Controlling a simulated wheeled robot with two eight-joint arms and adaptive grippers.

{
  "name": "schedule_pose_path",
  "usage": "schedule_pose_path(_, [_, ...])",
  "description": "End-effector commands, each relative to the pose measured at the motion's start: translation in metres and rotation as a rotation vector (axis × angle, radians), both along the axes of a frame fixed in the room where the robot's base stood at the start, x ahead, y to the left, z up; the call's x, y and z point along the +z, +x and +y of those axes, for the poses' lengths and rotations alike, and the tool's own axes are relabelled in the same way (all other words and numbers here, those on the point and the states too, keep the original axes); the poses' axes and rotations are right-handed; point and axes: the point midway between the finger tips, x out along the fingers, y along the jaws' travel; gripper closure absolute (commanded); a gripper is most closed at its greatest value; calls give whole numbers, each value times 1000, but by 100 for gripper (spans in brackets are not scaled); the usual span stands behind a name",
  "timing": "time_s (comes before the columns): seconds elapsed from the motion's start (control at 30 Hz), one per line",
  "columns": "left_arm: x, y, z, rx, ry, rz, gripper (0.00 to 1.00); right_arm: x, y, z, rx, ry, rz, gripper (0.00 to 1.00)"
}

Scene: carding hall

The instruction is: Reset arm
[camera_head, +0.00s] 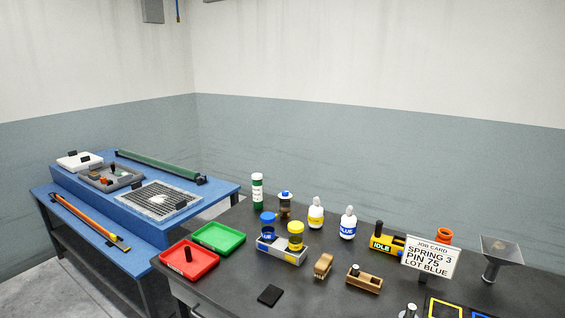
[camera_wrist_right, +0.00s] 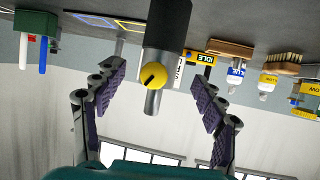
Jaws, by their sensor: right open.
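My right gripper (camera_wrist_right: 158,85) shows in the right wrist view, which is upside down. Its two purple-padded fingers are spread wide and hold nothing. A dark and silver cylinder with a yellow dial (camera_wrist_right: 153,75) appears between the fingers, with clear gaps on both sides; how far beyond the fingertips it stands I cannot tell. Neither gripper shows in the head view. My left gripper is in no view.
The dark table (camera_head: 228,290) bears a red tray (camera_head: 187,270), a green tray (camera_head: 218,233), bottles, wooden brushes (camera_head: 364,284), a job card (camera_head: 432,262) and a metal funnel (camera_head: 497,250). A blue bench (camera_head: 140,218) stands left. The table's front middle holds a black pad (camera_head: 270,295).

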Motion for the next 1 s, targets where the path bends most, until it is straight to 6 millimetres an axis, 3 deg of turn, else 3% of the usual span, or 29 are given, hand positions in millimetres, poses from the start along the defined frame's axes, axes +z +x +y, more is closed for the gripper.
schedule_pose_path(0.3, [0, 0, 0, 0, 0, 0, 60, 17, -33, 30, 2, 1, 0, 30])
schedule_pose_path(0.47, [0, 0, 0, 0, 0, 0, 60, 18, -40, 33, 8, 5, 25, 30])
schedule_pose_path(0.57, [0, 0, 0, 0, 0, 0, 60, 9, -51, 32, 44, 25, 128, 30])
schedule_pose_path(0.77, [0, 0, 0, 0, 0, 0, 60, -14, -91, 50, 280, 122, 427, 30])
schedule_pose_path(1.0, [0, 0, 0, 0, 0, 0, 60, -8, -126, 94, 612, 197, 534, 30])
